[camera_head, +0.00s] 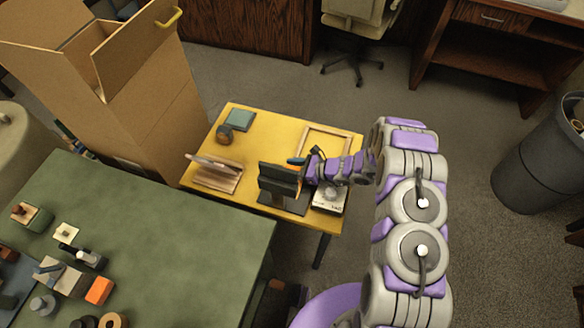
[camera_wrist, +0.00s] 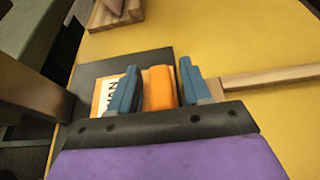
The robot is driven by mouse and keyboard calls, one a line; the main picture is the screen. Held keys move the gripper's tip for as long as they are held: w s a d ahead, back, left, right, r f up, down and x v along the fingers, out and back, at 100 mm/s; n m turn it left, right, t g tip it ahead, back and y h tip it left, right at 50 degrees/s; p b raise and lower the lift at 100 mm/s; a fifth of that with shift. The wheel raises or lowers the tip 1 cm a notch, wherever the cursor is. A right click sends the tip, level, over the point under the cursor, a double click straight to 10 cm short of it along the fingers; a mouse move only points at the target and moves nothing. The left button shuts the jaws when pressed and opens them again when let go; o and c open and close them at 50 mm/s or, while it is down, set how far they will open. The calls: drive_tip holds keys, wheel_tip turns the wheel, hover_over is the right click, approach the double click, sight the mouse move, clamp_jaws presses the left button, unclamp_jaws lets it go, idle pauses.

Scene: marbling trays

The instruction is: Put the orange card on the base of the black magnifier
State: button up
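The black magnifier (camera_head: 280,178) stands on the yellow table, its dark upright part beside my gripper. Its flat black base (camera_head: 272,207) shows below, and in the wrist view the black base (camera_wrist: 90,72) lies beneath the fingers. My gripper (camera_wrist: 158,85) has a blue finger on each side of the orange card (camera_wrist: 158,90), which fills nearly all the gap between them. A cream, lettered piece shows left of the left finger, partly hidden by it. Whether the card touches the base is unclear.
A wooden stand (camera_head: 228,180), a teal block (camera_head: 240,118), a round brown item (camera_head: 224,133) and a wooden frame (camera_head: 340,130) are on the yellow table. A pale device (camera_head: 331,197) sits right of the magnifier. A green table (camera_head: 160,225) holds several small objects.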

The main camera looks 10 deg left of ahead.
drive_tip(key=shift+o, duration=0.2)
drive_tip(key=shift+d, duration=0.15)
drive_tip(key=shift+d+r, duration=0.3)
drive_tip(key=shift+d, duration=0.05)
drive_tip(key=p+v, duration=0.2)
drive_tip(key=v, duration=0.9)
drive_tip(key=shift+d, duration=0.15)
drive_tip(key=s+r+n+g+h, duration=0.25)
drive_tip(key=s+r+n, duration=0.35)
drive_tip(key=r, duration=0.5)
drive_tip(key=s+r+n+g+h, duration=0.1)
drive_tip(key=s+r+n+g, duration=0.35)
drive_tip(key=r, duration=0.75)
drive_tip(key=s+d+r+n+t+h, duration=0.1)
drive_tip(key=s+d+r+n+h, duration=0.1)
drive_tip(key=s+d, duration=0.3)
drive_tip(key=s+d+r+n+t+h, duration=0.1)
drive_tip(key=s+d+r+n+h, duration=0.2)
drive_tip(key=s, duration=0.9)
drive_tip(key=s+d+r+n+t+h, duration=0.2)
drive_tip(key=s+d+r+h, duration=0.3)
drive_tip(key=s+d, duration=0.3)
drive_tip(key=shift+s+d+r+n, duration=0.2)
drive_tip(key=shift+r+n, duration=0.2)
drive_tip(key=shift+n, duration=0.35)
